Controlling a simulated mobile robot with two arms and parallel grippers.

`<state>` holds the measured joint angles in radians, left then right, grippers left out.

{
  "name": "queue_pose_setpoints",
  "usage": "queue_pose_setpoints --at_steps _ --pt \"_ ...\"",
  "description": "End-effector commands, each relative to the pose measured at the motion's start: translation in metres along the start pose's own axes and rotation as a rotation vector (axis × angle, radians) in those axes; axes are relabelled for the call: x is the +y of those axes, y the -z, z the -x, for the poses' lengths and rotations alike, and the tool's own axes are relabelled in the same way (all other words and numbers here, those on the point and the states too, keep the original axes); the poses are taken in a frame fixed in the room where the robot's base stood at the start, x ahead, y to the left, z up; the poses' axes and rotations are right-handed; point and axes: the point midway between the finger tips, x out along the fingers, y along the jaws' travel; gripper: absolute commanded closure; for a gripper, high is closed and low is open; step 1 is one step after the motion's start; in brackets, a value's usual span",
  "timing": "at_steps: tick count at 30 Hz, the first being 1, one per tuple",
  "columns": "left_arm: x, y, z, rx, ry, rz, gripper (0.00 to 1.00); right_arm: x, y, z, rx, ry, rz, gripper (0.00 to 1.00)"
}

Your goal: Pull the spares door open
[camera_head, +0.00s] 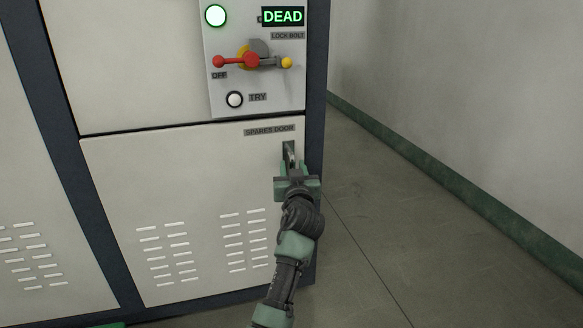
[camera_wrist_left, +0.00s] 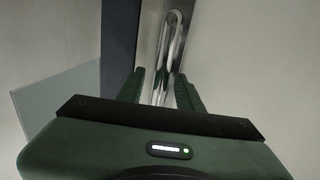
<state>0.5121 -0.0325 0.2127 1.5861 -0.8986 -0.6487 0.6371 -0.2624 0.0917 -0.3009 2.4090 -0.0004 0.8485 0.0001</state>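The spares door (camera_head: 185,195) is a pale lower cabinet panel with vent slots and a "SPARES DOOR" label at its top right. It looks closed, flush with the dark frame. Its shiny upright handle (camera_head: 289,152) is at the upper right of the door. My left gripper (camera_head: 291,171) is at the handle's lower part. In the left wrist view the handle (camera_wrist_left: 174,40) runs between the two green fingers (camera_wrist_left: 163,90), which stand apart on either side of it. I see no clear contact with the handle. My right gripper is not in view.
Open floor (camera_head: 390,230) lies to the right, up to a grey wall (camera_head: 470,90) with a green skirting.

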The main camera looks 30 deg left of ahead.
Motion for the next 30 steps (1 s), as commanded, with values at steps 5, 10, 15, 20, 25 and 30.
queue_pose_setpoints --at_steps 5,10,15,20,25,30 --pt "0.0 -0.0001 0.0 0.0 0.0 0.0 1.0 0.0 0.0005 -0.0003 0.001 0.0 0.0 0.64" --pt "0.0 -0.0004 -0.0001 -0.001 0.0 0.0 1.0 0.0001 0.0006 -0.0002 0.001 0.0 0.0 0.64" --pt "0.0 -0.0006 -0.0001 -0.001 -0.001 -0.001 1.0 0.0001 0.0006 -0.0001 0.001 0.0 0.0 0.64" --pt "0.0 -0.0008 -0.0002 -0.001 -0.001 -0.001 1.0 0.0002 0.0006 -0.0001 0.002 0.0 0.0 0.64" --pt "0.0 -0.0009 -0.0002 -0.001 0.0 -0.001 1.0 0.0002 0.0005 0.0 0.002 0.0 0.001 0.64" --pt "-0.0001 -0.001 -0.0002 -0.002 0.0 -0.001 1.0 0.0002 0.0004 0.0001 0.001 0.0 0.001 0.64"
